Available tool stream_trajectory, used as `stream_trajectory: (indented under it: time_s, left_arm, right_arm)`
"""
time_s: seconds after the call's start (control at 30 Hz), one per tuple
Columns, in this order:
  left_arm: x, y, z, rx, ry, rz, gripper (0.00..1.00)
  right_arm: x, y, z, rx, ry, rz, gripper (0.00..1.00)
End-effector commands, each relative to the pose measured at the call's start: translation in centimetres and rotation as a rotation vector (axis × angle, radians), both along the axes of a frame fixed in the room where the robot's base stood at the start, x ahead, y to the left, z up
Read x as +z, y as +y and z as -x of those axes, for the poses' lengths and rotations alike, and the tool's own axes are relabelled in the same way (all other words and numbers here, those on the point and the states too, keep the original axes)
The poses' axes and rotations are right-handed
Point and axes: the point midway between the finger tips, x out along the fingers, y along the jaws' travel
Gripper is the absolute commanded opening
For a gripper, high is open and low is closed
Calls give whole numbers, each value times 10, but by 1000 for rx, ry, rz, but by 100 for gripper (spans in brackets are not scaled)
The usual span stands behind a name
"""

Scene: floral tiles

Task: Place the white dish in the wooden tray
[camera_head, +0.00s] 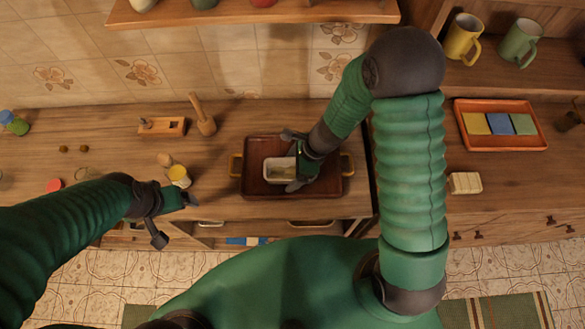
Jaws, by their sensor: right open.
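The white dish (279,167) is rectangular and sits within the rim of the brown wooden tray (262,146) on the counter. The tray has a handle at each end. My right gripper (293,160) is open at the dish's right end, with one finger by its far side and one by its near side. Whether the fingers touch the dish cannot be told. The gripper hides the dish's right end. My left gripper (176,217) is open and empty, near the counter's front edge, left of the tray.
A yellow-topped jar (179,176) stands near my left gripper. A wooden pestle (202,115) and a small wooden box (163,127) stand behind. At right are an orange tray (500,145) with coloured blocks and a pale block (465,183). A shelf (250,14) overhangs the back.

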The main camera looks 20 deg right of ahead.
Motion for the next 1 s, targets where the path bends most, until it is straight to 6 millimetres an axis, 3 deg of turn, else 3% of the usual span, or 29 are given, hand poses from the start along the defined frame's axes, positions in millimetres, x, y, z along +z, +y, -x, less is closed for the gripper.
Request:
stream_trajectory:
  time_s: [0.17, 0.27, 0.53, 0.77, 0.87, 1.0]
  left_arm:
    - [3, 0, 0, 0, 0, 0, 87]
    - [9, 0, 0, 1, 0, 0, 87]
    - [28, 0, 0, 0, 0, 0, 87]
    - [33, 0, 0, 0, 0, 0, 87]
    - [32, 0, 0, 0, 0, 0, 87]
    - [32, 0, 0, 0, 0, 0, 87]
  right_arm:
    - [5, 0, 0, 1, -2, 0, 83]
    - [21, -7, 1, 1, -4, 0, 83]
    - [86, -33, 8, 1, -6, 0, 83]
    - [112, -44, 13, 17, -6, 5, 83]
    - [119, -47, 23, 183, -57, 60, 83]
    - [137, -59, 50, 751, -220, 246, 83]
